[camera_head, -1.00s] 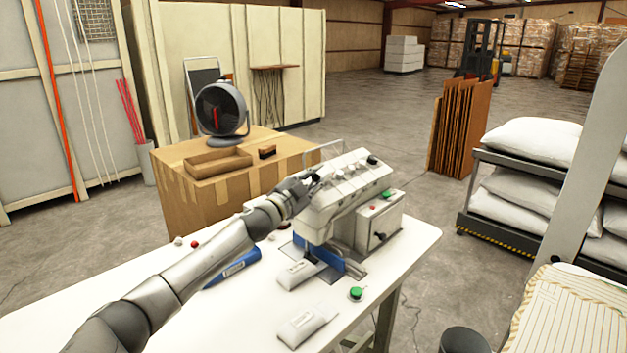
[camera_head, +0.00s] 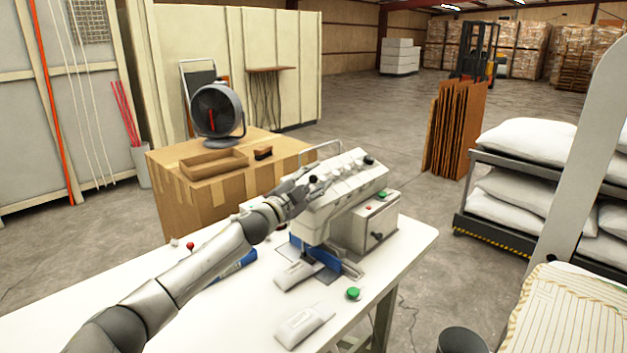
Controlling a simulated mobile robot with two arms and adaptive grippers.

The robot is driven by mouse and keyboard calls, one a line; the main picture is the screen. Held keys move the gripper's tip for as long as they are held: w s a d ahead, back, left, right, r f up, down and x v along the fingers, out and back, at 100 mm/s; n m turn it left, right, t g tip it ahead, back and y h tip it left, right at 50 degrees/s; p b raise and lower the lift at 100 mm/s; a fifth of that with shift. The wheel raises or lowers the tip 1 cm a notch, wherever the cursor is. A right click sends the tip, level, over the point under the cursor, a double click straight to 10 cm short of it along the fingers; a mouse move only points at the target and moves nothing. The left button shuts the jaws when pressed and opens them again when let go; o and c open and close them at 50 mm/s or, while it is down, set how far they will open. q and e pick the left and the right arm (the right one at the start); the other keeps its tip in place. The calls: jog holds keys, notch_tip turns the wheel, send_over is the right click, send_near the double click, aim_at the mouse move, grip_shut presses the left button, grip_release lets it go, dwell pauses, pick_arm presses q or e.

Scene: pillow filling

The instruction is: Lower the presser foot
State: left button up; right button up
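A white sewing machine (camera_head: 338,198) stands on the white table (camera_head: 190,318), with a grey control box (camera_head: 372,228) behind its right side. My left gripper (camera_head: 312,186) is at the upper left end of the machine head, by a small dark knob or lever. The gripper is small here, and I cannot tell whether its fingers are open or closed on that part. The presser foot is not clearly visible; a blue part (camera_head: 325,255) shows low under the head. My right gripper is not in view.
A blue tool (camera_head: 236,264) lies beside my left forearm. A cardboard box (camera_head: 196,208) with a fan (camera_head: 217,112) stands behind. Pillows (camera_head: 528,140) fill a rack at right.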

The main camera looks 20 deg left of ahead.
pick_arm(q)
jog(key=shift+a, duration=0.1)
jog(key=shift+s+f, duration=0.1)
jog(key=shift+s, duration=0.2)
jog(key=v, duration=1.1)
jog(key=shift+s, duration=0.2)
dwell(0.4)
